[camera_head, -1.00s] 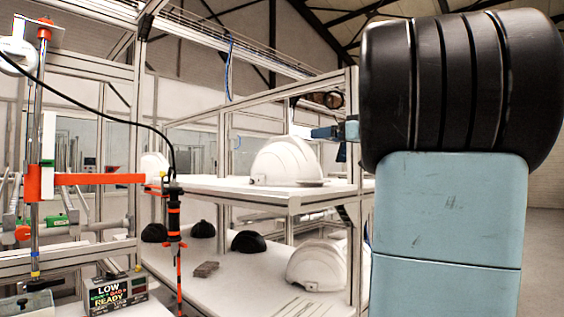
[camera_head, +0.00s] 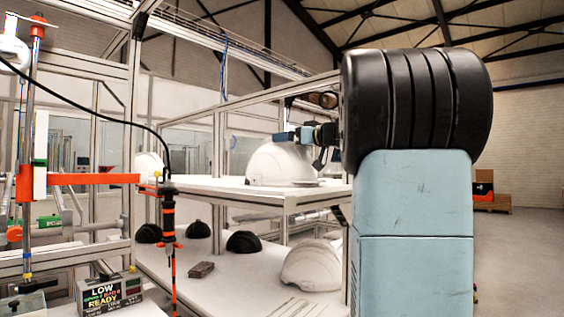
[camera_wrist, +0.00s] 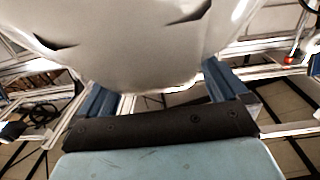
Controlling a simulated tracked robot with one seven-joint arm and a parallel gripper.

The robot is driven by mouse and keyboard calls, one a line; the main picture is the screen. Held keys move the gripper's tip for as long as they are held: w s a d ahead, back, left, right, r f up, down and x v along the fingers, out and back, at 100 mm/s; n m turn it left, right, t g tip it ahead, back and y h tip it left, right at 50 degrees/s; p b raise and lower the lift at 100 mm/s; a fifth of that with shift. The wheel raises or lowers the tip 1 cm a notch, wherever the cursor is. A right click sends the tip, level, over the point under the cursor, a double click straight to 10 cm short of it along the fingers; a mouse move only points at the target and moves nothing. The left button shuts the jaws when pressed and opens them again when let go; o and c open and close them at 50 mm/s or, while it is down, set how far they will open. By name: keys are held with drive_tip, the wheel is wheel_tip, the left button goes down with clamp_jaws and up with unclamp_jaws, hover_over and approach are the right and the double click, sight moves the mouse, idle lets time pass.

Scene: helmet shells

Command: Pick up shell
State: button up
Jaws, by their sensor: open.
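A white helmet shell (camera_head: 268,168) sits dome-up on the upper shelf in the head view. My gripper (camera_head: 290,136) is at the upper right of this dome, partly overlapping its top in the picture. In the wrist view the pale shell (camera_wrist: 130,50) fills the upper middle, with dark slots in its surface. My gripper (camera_wrist: 158,90) shows there as two blue fingers spread wide, one at each side of the shell's near edge. The fingers are open and hold nothing. I cannot tell whether they touch the shell.
The upper shelf (camera_head: 225,190) has a frame post near my arm. Another white shell (camera_head: 312,266) and several dark shells, one being a black shell (camera_head: 243,242), lie on the lower shelf. A grey block (camera_head: 201,269) lies there too. A tool stand (camera_head: 30,180) is at left.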

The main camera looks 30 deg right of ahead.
drive_tip(key=shift+w+a, duration=0.15)
drive_tip(key=shift+w, duration=0.2)
drive_tip(key=shift+c, duration=0.5)
